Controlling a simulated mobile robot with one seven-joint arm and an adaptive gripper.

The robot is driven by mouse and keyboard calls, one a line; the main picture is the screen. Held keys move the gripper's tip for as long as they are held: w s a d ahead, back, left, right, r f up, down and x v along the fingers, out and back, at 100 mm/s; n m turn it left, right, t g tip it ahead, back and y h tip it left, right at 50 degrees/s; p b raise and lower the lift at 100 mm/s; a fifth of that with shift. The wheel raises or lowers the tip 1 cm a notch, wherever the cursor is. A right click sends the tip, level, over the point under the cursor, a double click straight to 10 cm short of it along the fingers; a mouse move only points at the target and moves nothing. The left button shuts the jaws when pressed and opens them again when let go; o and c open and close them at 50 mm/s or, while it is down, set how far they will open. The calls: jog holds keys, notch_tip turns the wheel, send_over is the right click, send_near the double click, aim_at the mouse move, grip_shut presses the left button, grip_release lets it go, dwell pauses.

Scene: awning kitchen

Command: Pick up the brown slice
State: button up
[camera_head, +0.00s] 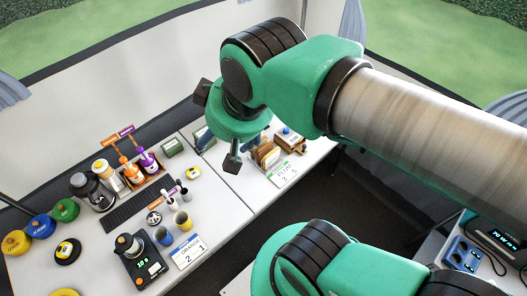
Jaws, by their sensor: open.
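A small wooden rack (254,158) stands on the white table below and right of my gripper in the picture. Upright slices stand in it, and a brown slice (264,149) appears among paler ones; they are too small to separate clearly. My gripper (214,127) hangs above the tables, left of the rack in the picture, with its dark fingers spread apart. It is open, and nothing shows between the fingers. My green wrist hides part of the table behind it.
A white card (287,174) lies in front of the rack, and a wooden box (290,141) stands beside it. The left table holds bottles (130,172), cups (183,220), a black scale (139,262) and coloured round containers (40,226). Dark floor lies right of the tables.

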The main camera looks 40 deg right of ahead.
dwell(0.3)
jog(key=c, duration=1.2)
jog(key=shift+w, duration=0.1)
